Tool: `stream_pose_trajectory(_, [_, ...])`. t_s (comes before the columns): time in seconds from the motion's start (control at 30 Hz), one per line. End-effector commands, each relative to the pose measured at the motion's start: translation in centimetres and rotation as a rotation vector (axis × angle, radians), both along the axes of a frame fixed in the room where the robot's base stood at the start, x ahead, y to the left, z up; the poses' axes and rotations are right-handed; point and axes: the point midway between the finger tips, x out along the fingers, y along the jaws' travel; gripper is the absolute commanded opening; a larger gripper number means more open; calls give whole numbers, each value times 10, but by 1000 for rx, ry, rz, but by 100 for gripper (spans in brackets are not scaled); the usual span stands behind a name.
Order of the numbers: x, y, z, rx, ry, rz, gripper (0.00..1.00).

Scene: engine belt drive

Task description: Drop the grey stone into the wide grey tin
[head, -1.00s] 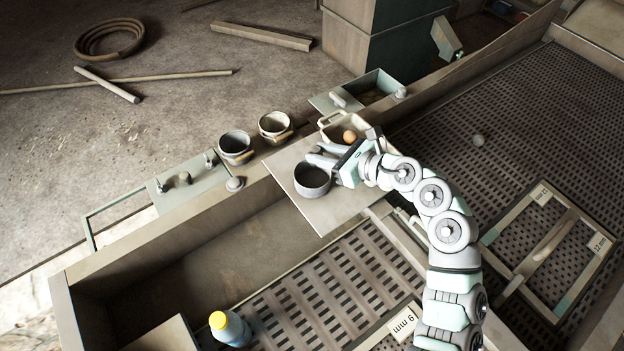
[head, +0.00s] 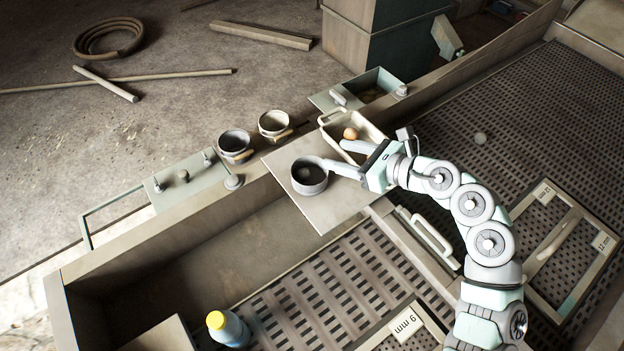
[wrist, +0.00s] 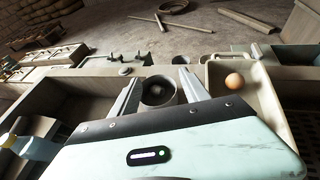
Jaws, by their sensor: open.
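The wide grey tin (head: 322,186) stands upright on the flat square board, and it also shows in the wrist view (wrist: 146,104). The grey stone (head: 305,173) lies inside the tin; in the wrist view it is a pale round shape (wrist: 156,90) in the tin's mouth. My gripper (head: 334,154) is open and empty at the tin's right and far side, its lower finger close to the rim. In the wrist view the spread fingers (wrist: 160,80) frame the tin; I cannot tell whether either touches it.
Two small cups (head: 234,142) (head: 273,122) stand on the ledge behind the board (head: 325,215). A yellow-capped bottle (head: 228,329) is at the front.

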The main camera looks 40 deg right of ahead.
Motion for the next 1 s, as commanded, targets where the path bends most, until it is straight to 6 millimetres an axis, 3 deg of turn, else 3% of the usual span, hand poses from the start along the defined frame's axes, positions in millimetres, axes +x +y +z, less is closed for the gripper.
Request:
stream_pose_trajectory(0.1, [-21,-5,6,0,2,-2,54])
stream_pose_trajectory(0.3, [-39,-7,15,0,0,1,54])
stream_pose_trajectory(1.0, [-41,-7,17,1,1,2,54])
